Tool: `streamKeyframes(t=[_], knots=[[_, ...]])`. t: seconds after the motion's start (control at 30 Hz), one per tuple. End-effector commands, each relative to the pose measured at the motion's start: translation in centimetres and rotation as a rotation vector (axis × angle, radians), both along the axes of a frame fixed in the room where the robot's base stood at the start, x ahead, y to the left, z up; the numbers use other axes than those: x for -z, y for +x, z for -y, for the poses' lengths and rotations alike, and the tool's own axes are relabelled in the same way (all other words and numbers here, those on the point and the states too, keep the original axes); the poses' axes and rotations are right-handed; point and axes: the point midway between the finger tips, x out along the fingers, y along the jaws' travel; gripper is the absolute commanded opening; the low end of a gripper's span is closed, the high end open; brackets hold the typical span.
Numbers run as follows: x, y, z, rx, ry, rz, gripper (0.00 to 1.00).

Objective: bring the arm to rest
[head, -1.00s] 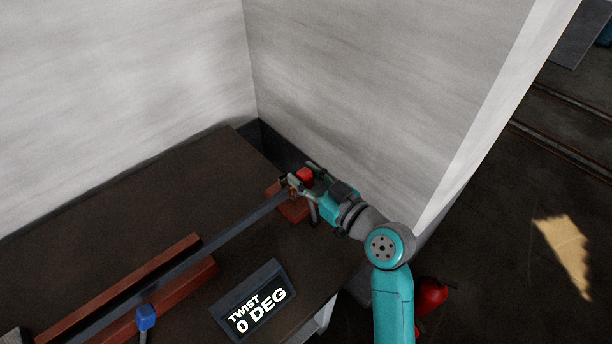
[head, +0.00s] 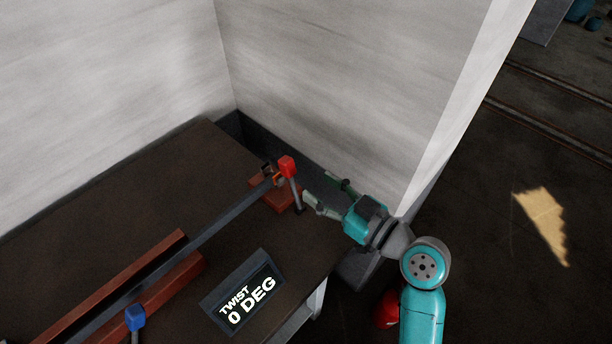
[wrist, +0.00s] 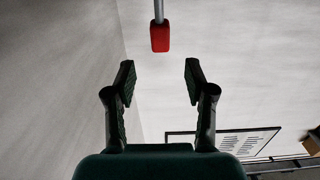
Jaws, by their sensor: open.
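My gripper (head: 324,192) is open and empty at the right end of the bench. It is just to the right of a lever with a red handle (head: 287,166), with a gap between them. In the wrist view the red handle (wrist: 160,38) hangs from a grey rod beyond my open fingertips (wrist: 159,82), and nothing is between the fingers. My arm (head: 420,275) reaches in from the lower right.
A long grey bar (head: 220,222) lies along red-brown blocks on the dark bench (head: 110,200). A lever with a blue handle (head: 135,317) stands at front left. A display (head: 243,298) reads "TWIST 0 DEG". Pale walls (head: 340,80) close off the back. Open floor (head: 490,220) lies right.

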Motion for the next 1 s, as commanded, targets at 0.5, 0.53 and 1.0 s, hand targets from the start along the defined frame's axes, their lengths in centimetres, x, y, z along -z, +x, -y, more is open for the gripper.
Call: streamKeyframes(t=[0.5,0.53,1.0], knots=[[-0.1,-1.1,1.4,-0.001,-0.001,0.001,0.54],[-0.1,-1.1,1.4,-0.001,-0.001,0.001,0.54],[3.2,-2.2,2.7,0.1,0.016,-0.075,0.54]])
